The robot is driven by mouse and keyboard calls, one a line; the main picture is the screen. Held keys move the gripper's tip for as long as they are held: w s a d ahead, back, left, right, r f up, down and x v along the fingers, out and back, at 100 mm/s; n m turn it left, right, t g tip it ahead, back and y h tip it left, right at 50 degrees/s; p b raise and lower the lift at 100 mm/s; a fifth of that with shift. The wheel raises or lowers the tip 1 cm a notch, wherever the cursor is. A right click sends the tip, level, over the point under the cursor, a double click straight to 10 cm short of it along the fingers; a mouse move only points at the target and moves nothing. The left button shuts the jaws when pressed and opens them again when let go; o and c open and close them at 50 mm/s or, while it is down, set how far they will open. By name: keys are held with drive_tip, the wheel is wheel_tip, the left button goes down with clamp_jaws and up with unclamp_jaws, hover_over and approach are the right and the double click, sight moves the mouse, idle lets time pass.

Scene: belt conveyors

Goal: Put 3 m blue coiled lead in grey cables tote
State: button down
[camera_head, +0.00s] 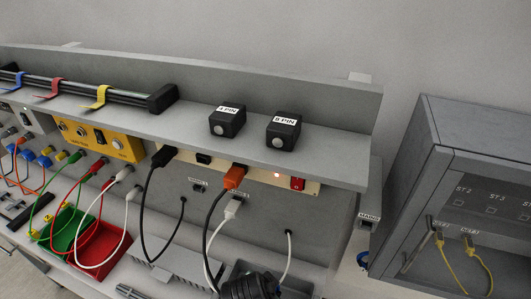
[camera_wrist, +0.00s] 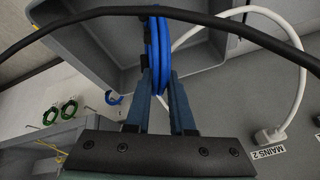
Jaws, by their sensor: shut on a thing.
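My gripper (camera_wrist: 161,78) is shut on a blue coiled lead (camera_wrist: 158,48), which stands edge-on between the two fingers in the wrist view. A grey tote (camera_wrist: 78,52) lies behind the coil, its open inside facing the camera. The coil appears in front of the tote's opening; I cannot tell how high above its floor. In the head view, a grey tote (camera_head: 237,267) shows at the bottom, partly covered by the dark end of my arm. The fingers and held coil are hidden there. No tote label is readable.
A black cable (camera_wrist: 200,17) arches across the wrist view before the coil. A white lead (camera_wrist: 297,85) runs to a plug by "MAINS 2". Red (camera_head: 101,243) and green bins stand on the bench.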

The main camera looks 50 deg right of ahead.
drive_tip(key=shift+f, duration=0.2)
drive_tip(key=c, duration=0.8)
unclamp_jaws()
drive_tip(key=shift+o, duration=0.2)
drive_tip(key=shift+r, duration=0.1)
drive_tip(key=b+v, duration=0.1)
drive_tip(key=v, duration=1.1)
drive_tip(key=shift+w+r, duration=0.1)
